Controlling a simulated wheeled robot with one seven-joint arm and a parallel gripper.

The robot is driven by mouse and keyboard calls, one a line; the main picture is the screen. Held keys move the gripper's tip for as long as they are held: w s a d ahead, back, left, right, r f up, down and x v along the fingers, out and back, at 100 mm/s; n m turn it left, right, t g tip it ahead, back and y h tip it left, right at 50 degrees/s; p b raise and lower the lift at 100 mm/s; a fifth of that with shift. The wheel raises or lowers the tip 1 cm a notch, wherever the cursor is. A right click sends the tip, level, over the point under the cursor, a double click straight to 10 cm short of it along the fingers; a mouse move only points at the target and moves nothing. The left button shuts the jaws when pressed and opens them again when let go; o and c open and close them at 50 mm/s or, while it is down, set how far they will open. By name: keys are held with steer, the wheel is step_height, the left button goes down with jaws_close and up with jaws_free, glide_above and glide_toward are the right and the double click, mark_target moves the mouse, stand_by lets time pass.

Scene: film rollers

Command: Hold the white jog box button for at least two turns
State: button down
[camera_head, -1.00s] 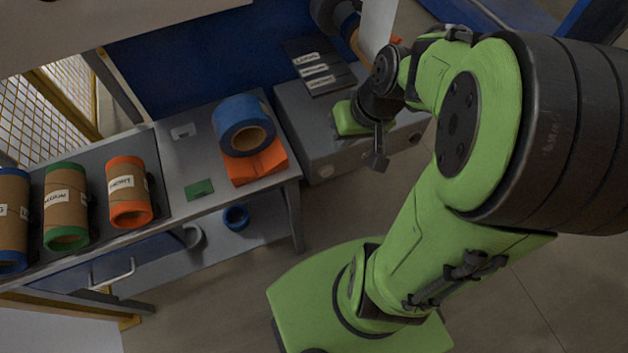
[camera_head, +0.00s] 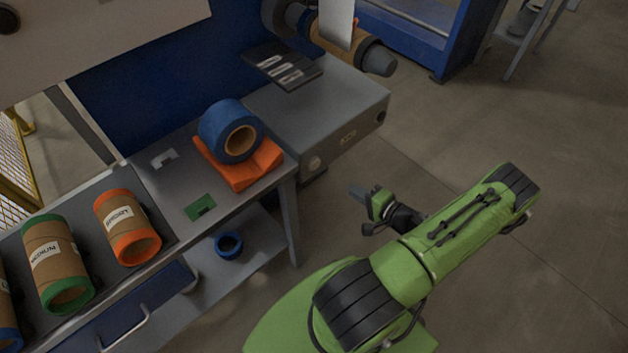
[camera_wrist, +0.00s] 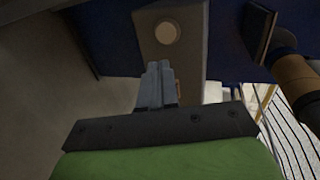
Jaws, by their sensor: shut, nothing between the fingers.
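In the wrist view the button (camera_wrist: 167,33) shows in full on the grey box face (camera_wrist: 190,60). My gripper (camera_head: 352,190) is shut and empty.
A blue tape roll (camera_head: 229,130) sits on an orange piece (camera_head: 240,165) on the bench (camera_head: 180,185). Orange (camera_head: 127,228) and green (camera_head: 57,263) ended rollers lie at left. A roller (camera_head: 345,40) is mounted above the box. Open floor lies right of the box.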

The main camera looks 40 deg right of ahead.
mark_target(316, 166)
steer(key=shift+s+d+f+h, duration=0.1)
steer(key=shift+d+f+h, duration=0.1)
steer(key=shift+h, duration=0.1)
steer(key=b+x, duration=0.1)
steer(key=x, duration=0.3)
steer(key=b+x, duration=0.1)
steer(key=x, duration=0.3)
steer(key=r+x, duration=0.1)
steer(key=x, duration=0.4)
steer(key=shift+w+a+b, duration=0.2)
steer(key=shift+b, duration=0.2)
steer(key=shift+w, duration=0.4)
